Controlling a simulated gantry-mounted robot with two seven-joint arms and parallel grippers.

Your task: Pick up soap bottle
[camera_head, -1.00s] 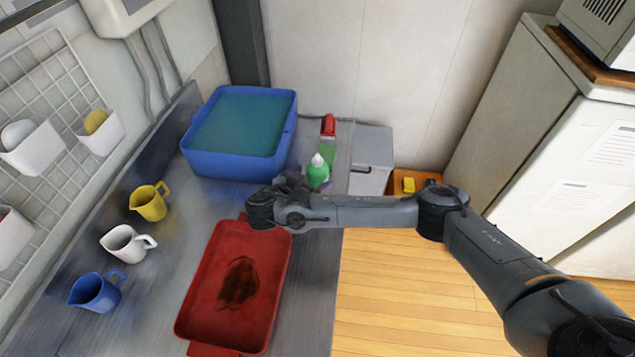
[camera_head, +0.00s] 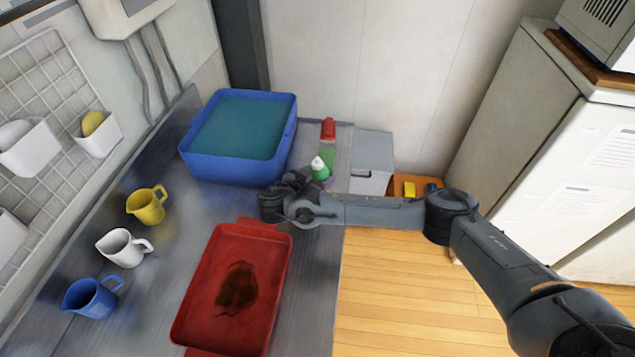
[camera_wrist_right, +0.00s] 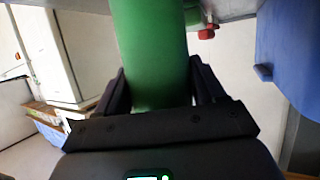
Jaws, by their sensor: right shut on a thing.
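The soap bottle (camera_head: 320,171) is green with a white top. In the head view it stands to the right of the blue basin, its lower part hidden behind my right gripper (camera_head: 300,187). The wrist view shows the bottle's green body (camera_wrist_right: 152,50) between the two dark fingers, and the gripper is shut on it. I cannot tell whether the bottle touches the counter. My left gripper is not in view.
A blue basin (camera_head: 187,160) of water stands behind the gripper. A red tray (camera_head: 205,275) with a dark stain lies in front. Yellow (camera_head: 147,207), white (camera_head: 122,249) and blue (camera_head: 90,298) jugs line the left. A red-topped item (camera_head: 328,128) stands behind the bottle.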

